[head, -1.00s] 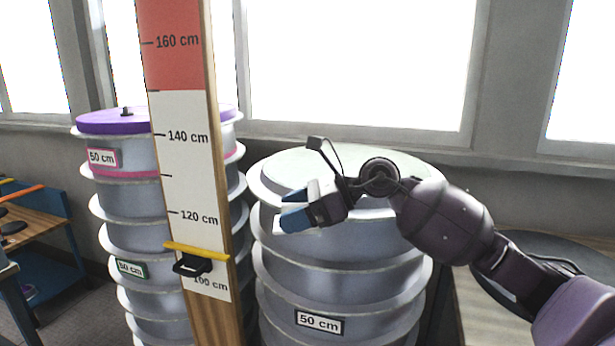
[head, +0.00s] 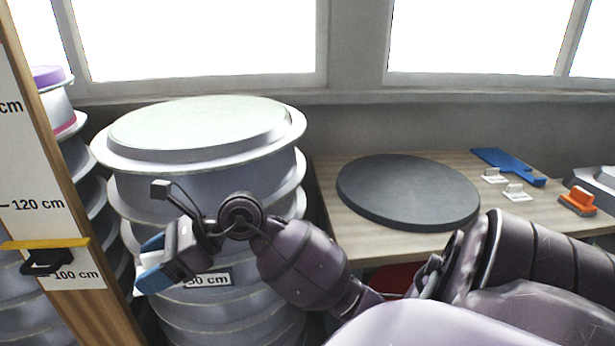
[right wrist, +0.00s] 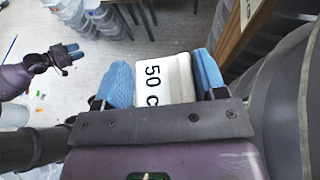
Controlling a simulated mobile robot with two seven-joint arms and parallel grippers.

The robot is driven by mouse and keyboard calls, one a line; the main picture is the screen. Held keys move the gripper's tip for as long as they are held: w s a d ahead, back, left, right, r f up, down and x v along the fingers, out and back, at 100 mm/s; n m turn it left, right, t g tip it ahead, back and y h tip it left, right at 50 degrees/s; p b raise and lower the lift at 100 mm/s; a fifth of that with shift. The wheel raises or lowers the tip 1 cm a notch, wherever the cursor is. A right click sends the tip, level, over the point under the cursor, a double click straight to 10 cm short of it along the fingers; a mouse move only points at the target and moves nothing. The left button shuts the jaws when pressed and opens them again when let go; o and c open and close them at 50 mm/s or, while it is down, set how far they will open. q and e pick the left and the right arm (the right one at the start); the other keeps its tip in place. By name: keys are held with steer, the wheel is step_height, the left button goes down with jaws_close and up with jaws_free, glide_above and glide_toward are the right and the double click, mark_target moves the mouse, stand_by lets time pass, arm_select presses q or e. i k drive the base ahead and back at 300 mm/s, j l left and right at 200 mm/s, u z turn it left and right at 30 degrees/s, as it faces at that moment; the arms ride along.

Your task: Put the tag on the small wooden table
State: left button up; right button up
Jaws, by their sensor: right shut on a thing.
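My right gripper (head: 152,268) is in front of the large grey mould stack in the head view. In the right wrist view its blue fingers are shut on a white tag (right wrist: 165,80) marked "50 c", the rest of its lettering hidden. A wooden-topped table (head: 330,200) stands by the wall at the right, partly hidden by my arm. My left gripper (right wrist: 66,52) shows small at the left of the right wrist view; its opening is unclear.
A dark round disc (head: 408,190) covers much of the tabletop. Small white holders (head: 514,192), a blue tool (head: 508,165) and an orange-based block (head: 578,200) lie to its right. The mould stack (head: 200,150) and a wooden height post (head: 60,200) stand left.

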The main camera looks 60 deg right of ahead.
mark_target(537, 213)
steer(key=k+l+z, duration=0.1)
steer(key=z, duration=0.25)
steer(key=l+z, duration=0.4)
steer(key=k+l+z, duration=0.1)
steer(key=l+z, duration=0.2)
steer(key=l, duration=0.3)
steer(key=l+z, duration=0.15)
steer(key=l, duration=1.6)
